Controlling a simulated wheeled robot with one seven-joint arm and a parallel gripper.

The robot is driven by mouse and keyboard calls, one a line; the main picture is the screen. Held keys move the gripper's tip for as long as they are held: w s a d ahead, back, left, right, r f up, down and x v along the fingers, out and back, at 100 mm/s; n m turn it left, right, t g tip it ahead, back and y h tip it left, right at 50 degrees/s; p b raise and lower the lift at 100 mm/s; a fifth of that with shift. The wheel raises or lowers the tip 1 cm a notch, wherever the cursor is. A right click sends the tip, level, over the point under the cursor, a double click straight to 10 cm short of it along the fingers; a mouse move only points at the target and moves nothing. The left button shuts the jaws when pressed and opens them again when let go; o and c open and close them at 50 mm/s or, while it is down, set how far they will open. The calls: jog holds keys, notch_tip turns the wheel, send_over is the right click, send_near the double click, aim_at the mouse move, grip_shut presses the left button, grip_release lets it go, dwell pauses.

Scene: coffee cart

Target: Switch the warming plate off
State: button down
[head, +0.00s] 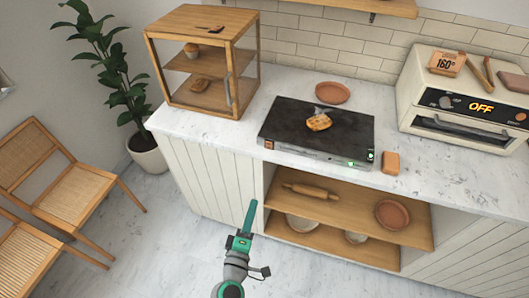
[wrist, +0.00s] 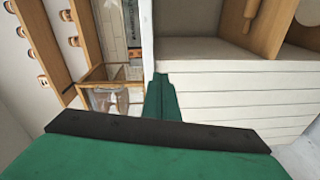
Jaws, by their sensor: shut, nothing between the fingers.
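The warming plate (head: 290,123) is a flat black slab with a silver front edge, on the white marble counter. A golden piece of food (head: 319,122) lies on its top. A green light (head: 350,163) glows on its front edge at the right, with a dark knob-like part (head: 370,156) that also shows green beside it. My gripper (head: 251,208) is green, shut and empty, pointing up in front of the cabinet, below and left of the plate and apart from it. In the wrist view its shut fingers (wrist: 161,100) show beside the cabinet panelling; the plate is not visible there.
A wooden display case (head: 203,60) stands left on the counter, and an oven (head: 460,100) reading OFF stands right. A terracotta plate (head: 332,92) lies behind the warming plate; a small brown block (head: 391,162) sits right. Open shelves (head: 340,205) are below. Chairs (head: 45,165) stand left.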

aim_at(268, 144)
jog(key=w+r+t+h, duration=0.1)
jog(key=w+r+h, duration=0.1)
jog(key=w+r, duration=0.2)
jog(key=shift+a+r+n, duration=0.25)
jog(key=shift+r+n, duration=0.15)
jog(key=shift+r, duration=0.4)
jog(key=shift+w, duration=0.1)
jog(key=x, duration=1.4)
jog(key=shift+r, duration=0.1)
